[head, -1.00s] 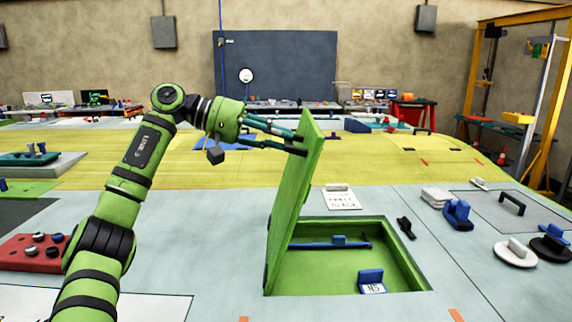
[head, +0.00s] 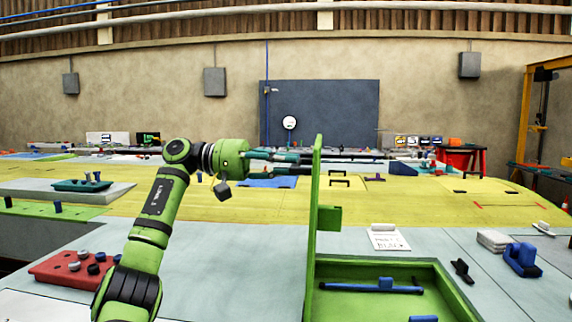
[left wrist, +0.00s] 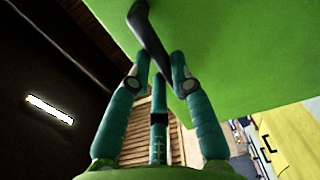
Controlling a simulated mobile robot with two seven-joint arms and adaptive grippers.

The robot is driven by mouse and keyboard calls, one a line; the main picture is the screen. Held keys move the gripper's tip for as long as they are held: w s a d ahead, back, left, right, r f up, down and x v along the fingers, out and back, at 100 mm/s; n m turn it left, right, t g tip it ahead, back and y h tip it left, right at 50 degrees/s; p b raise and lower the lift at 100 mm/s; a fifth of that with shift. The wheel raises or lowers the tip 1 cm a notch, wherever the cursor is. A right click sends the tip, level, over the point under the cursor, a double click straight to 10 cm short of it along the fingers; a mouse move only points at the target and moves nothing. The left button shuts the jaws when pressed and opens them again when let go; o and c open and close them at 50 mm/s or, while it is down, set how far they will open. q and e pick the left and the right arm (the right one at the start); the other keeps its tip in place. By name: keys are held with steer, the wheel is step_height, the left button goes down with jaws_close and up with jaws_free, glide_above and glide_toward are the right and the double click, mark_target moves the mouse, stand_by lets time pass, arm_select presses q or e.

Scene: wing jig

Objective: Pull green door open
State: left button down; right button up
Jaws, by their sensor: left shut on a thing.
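The green door (head: 314,215) stands about upright, edge-on in the head view, at the left side of a green recessed box (head: 440,272) in the wing surface. My left gripper (head: 297,156) is at the door's upper part, on its left face. In the left wrist view the door's green face (left wrist: 230,50) fills the upper right. There the left gripper's teal fingers (left wrist: 158,75) are shut on a dark handle (left wrist: 150,35) on the door. My right gripper is not in view.
Inside the box lie a blue bar (head: 370,287) and another blue piece. A red tray (head: 75,268) with several knobs is at left. A white card (head: 388,237), a black handle (head: 462,271) and a blue block (head: 522,259) lie around the box.

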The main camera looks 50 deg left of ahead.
arm_select(q)
steer(key=c, duration=1.1)
jaws_free()
steer(key=shift+a, duration=0.15)
steer(key=v, duration=1.1)
steer(key=shift+s+a, duration=0.3)
